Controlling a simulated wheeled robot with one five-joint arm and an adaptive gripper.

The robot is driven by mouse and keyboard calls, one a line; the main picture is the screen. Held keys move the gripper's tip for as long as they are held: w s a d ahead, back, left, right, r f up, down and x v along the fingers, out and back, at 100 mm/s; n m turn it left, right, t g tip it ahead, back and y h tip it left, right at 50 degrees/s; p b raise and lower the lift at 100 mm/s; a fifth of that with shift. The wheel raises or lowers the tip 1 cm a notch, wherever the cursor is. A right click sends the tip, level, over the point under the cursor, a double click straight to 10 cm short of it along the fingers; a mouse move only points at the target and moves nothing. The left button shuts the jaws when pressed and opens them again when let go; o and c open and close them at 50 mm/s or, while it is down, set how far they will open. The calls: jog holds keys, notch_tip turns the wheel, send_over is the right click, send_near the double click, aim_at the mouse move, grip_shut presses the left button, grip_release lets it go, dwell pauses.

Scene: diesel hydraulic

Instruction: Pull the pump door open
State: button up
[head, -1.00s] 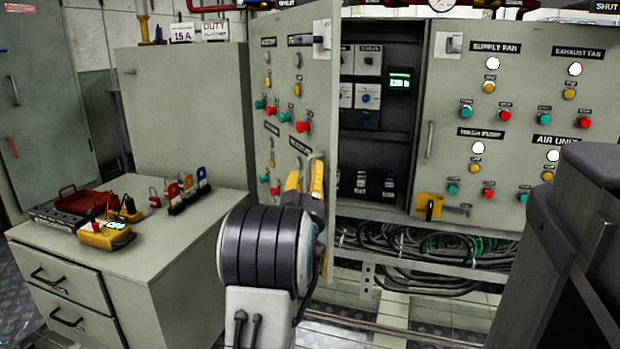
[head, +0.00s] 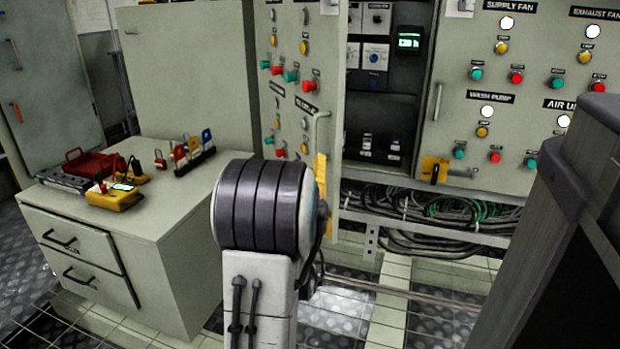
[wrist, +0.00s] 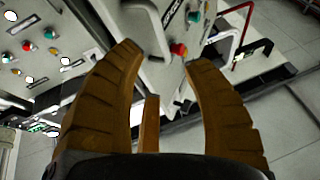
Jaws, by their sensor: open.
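A grey panel door (head: 290,68) with lamps and red and green buttons stands swung out from the cabinet in the head view, its bay partly exposed. Its labels are too small to read, so I cannot tell that it is the pump door. An upright handle (head: 318,135) is near its free edge. My gripper is mostly hidden behind my dark wrist in the head view. In the wrist view my gripper (wrist: 163,60) is open, its orange fingers spread. A grey panel with a red button (wrist: 178,50) shows beyond the fingertips. I see nothing held.
A shut panel (head: 460,60) marked "WASH PUMP" is right of the open bay. Cables (head: 450,215) hang below it. A grey drawer cabinet (head: 130,225) with padlocks and a yellow meter (head: 115,197) on top stands at the left. Floor shows between the drawers and the cabinet.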

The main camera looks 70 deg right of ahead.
jog(key=shift+v, duration=1.05)
